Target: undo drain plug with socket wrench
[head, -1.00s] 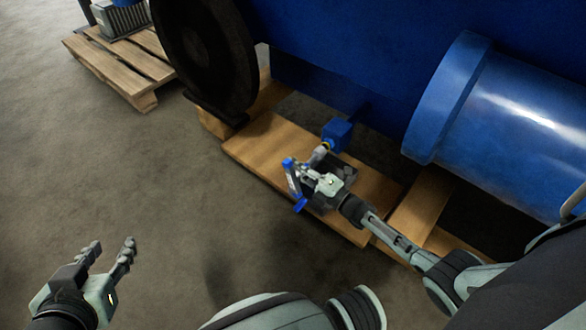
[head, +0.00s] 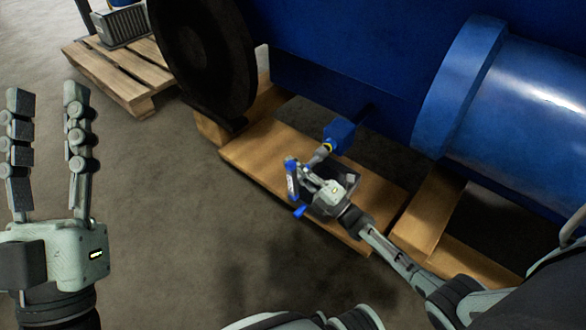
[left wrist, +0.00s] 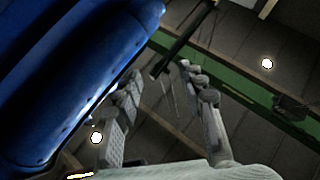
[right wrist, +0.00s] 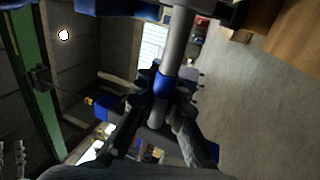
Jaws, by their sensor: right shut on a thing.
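The socket wrench (head: 292,180) has blue parts and a grey shaft. My right gripper (head: 318,183) is shut on it, low above the wooden skid. In the right wrist view the fingers (right wrist: 162,115) close around the grey shaft (right wrist: 177,50) near a blue collar. The wrench's far end reaches a small blue block (head: 339,134) under the engine, with a yellow ring at the joint. The drain plug itself is hidden there. My left gripper (head: 48,112) is raised at the left, open and empty; its fingers also show apart in the left wrist view (left wrist: 160,95).
The large blue engine (head: 340,75) with a blue cylinder (head: 510,110) fills the upper right. A dark wheel (head: 205,65) stands at its left end. Wooden skid boards (head: 255,165) lie beneath. A pallet (head: 120,85) is at the upper left. The floor between is clear.

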